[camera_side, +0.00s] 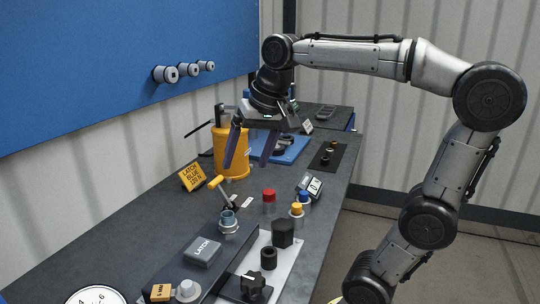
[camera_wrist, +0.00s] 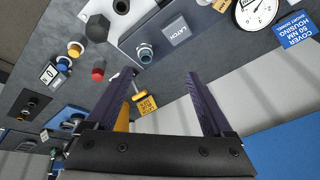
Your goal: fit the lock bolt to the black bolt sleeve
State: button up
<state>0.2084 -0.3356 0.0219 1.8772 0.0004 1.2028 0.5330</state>
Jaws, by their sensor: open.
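My gripper (camera_side: 249,164) is open and empty, pointing down above the bench; the wrist view shows bare bench between its fingertips (camera_wrist: 161,75). A small yellow-handled part with a thin shaft (camera_side: 217,182), possibly the lock bolt, is beside the blue-grey coupler (camera_side: 228,222). Its handle shows by the left fingertip in the wrist view (camera_wrist: 140,97). A black hollow ring (camera_side: 268,257), possibly the black bolt sleeve, stands on the light plate near a black hexagonal block (camera_side: 282,232). I cannot tell for sure which parts the task names.
A yellow canister (camera_side: 232,150) stands close to the gripper, with a yellow sign (camera_side: 192,177) nearby. Red (camera_side: 269,195), yellow and blue buttons and a small meter (camera_side: 310,187) lie to the right. A LATCH-labelled box (camera_side: 202,251) and black lobed knob (camera_side: 253,284) are in front.

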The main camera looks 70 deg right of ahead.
jog(key=w+d+m+g, duration=0.1)
jog(key=w+d+m, duration=0.2)
jog(key=w+d, duration=0.35)
jog(key=m+g+y, duration=0.1)
jog(key=m+g, duration=0.2)
jog(key=m, duration=0.4)
send_over(270, 190)
notch_tip(270, 190, down, 13)
notch_tip(270, 190, down, 14)
jog(key=shift+r, duration=0.1)
jog(key=c, duration=1.3)
jog(key=o, duration=1.3)
